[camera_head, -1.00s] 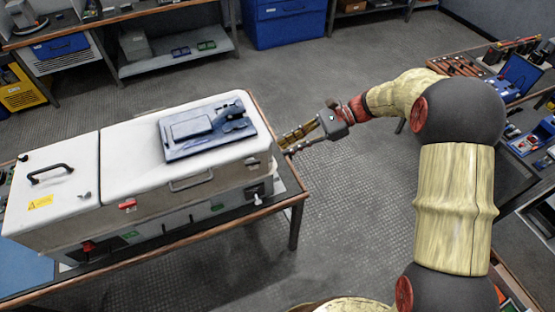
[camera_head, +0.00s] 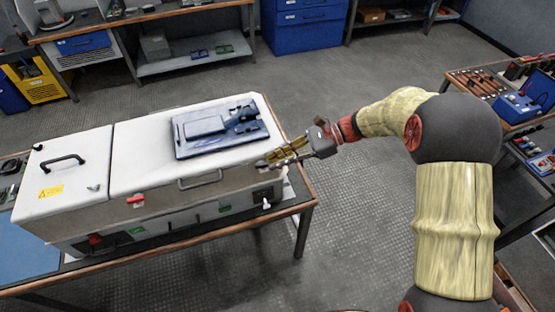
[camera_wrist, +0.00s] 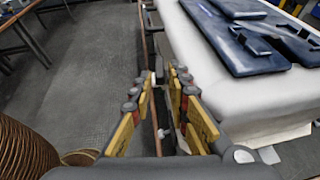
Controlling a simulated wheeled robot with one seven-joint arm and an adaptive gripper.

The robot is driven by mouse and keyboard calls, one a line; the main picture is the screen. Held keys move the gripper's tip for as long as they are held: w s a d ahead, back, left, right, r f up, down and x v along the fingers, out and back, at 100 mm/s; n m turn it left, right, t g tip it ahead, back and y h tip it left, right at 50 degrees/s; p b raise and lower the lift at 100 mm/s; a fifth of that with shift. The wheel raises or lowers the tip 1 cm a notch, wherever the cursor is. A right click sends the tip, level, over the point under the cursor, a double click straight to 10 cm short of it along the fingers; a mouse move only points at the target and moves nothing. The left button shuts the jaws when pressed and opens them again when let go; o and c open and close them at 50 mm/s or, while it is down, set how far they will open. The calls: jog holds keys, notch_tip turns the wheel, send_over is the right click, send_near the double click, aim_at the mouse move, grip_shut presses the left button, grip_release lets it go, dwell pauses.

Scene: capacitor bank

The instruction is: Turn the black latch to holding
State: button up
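The white cabinet (camera_head: 140,155) lies on a workbench at left, with a blue plate (camera_head: 205,148) on its lid. Small dark fittings (camera_head: 246,118) stand on the plate's right part; I cannot tell if one is the black latch. The plate also shows in the wrist view (camera_wrist: 245,42) at upper right. Dark parts (camera_head: 265,191) sit low on the cabinet's front right. My gripper (camera_head: 264,161) is at the cabinet's right end, pointing left.
The workbench edge (camera_head: 307,200) runs below the cabinet. A white knob (camera_head: 266,204) and a red switch (camera_head: 136,199) are on the cabinet's front. A tool table (camera_head: 478,84) stands at right. The floor (camera_head: 350,210) right of the bench is clear.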

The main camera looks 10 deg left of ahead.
jog(key=shift+c, duration=0.5)
grip_shut()
